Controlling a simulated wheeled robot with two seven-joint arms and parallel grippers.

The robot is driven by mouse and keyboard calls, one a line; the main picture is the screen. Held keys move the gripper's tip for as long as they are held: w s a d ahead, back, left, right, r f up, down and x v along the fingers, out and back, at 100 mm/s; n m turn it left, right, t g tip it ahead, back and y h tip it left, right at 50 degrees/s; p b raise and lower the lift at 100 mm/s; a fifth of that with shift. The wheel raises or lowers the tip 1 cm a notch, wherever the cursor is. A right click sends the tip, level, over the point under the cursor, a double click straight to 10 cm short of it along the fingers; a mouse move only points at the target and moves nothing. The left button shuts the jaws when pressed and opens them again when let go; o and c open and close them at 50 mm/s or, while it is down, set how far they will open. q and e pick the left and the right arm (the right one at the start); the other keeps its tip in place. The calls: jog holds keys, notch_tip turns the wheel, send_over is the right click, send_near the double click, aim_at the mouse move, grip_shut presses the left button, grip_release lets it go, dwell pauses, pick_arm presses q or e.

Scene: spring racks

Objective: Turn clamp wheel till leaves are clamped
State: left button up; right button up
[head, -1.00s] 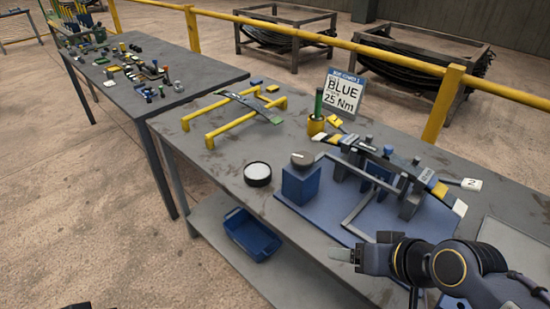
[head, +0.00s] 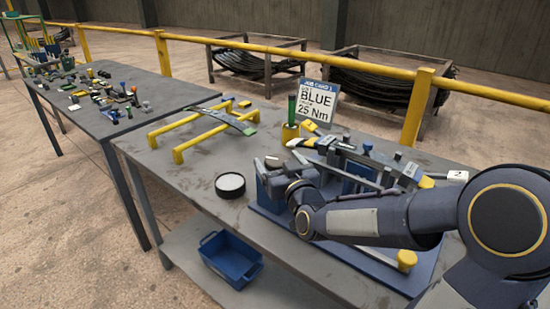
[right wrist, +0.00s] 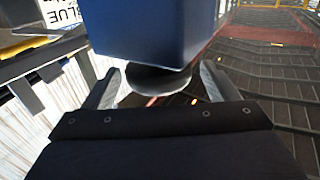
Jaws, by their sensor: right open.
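The clamp wheel, a dark round disc (right wrist: 158,80), sits against a blue block (right wrist: 150,28) in the right wrist view. My right gripper (right wrist: 160,92) is open, with one finger on each side of the wheel; I cannot tell whether they touch it. In the head view my right arm covers most of the wheel and part of the blue block (head: 263,187). The leaves (head: 345,153) lie in the clamp fixture on the blue base plate (head: 268,211); my arm hides their near side. My left gripper is not in view.
A job card (head: 317,101) reads BLUE, 25 Nm. A round white-topped tin (head: 230,184) and a yellow stand (head: 195,133) are to the left. A blue bin (head: 231,258) sits on the lower shelf.

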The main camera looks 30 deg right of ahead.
jog(key=shift+w+d, duration=0.15)
jog(key=shift+w, duration=0.55)
jog(key=shift+w+d, duration=0.1)
jog(key=shift+w, duration=0.6)
jog(key=c, duration=1)
jog(key=shift+o, duration=0.2)
jog(key=shift+h, duration=0.3)
